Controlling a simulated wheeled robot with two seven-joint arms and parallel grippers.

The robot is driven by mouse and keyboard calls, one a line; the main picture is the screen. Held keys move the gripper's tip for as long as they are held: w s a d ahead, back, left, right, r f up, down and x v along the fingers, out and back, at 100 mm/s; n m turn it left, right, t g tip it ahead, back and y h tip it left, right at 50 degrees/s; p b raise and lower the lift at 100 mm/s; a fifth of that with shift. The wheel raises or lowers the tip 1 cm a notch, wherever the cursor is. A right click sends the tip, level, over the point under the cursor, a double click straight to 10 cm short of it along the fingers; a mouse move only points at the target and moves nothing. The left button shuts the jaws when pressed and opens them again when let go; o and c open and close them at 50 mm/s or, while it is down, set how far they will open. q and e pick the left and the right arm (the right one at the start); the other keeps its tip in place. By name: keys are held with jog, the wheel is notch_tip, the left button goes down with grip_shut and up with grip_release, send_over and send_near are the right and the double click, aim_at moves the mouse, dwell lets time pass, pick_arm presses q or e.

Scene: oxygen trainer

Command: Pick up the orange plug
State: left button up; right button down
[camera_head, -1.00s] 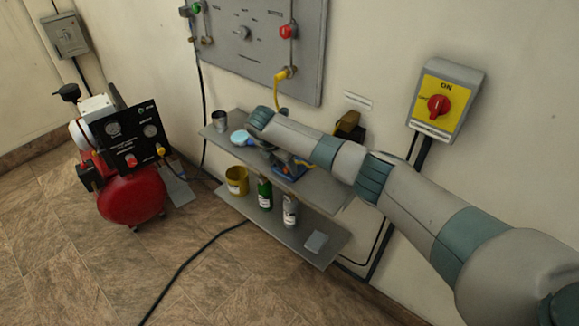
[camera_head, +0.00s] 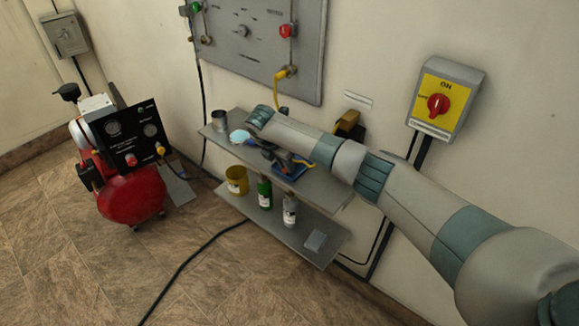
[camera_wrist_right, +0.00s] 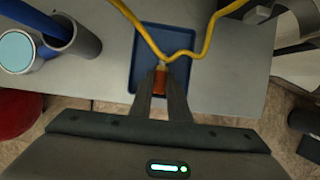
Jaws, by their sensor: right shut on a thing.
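The orange plug (camera_wrist_right: 159,82) is between the two fingers of my right gripper (camera_wrist_right: 160,92) in the right wrist view. The fingers are shut on it. A yellow hose (camera_wrist_right: 190,52) runs up from the plug's far end. Plug and fingers are over a blue tray (camera_wrist_right: 143,58); I cannot tell how high above it. In the head view my right gripper (camera_head: 284,165) is partly hidden by its own arm, above the blue tray (camera_head: 290,174) on the upper shelf. The plug cannot be made out there. My left gripper is out of view.
The upper grey shelf (camera_head: 325,190) holds a metal cup (camera_head: 220,121) at its left end. The lower shelf (camera_head: 318,255) carries a yellow bucket (camera_head: 236,181) and bottles. A red compressor (camera_head: 130,195) stands left. A wall panel (camera_head: 265,45) is above, with a yellow hose (camera_head: 277,92).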

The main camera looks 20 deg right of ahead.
dwell(0.3)
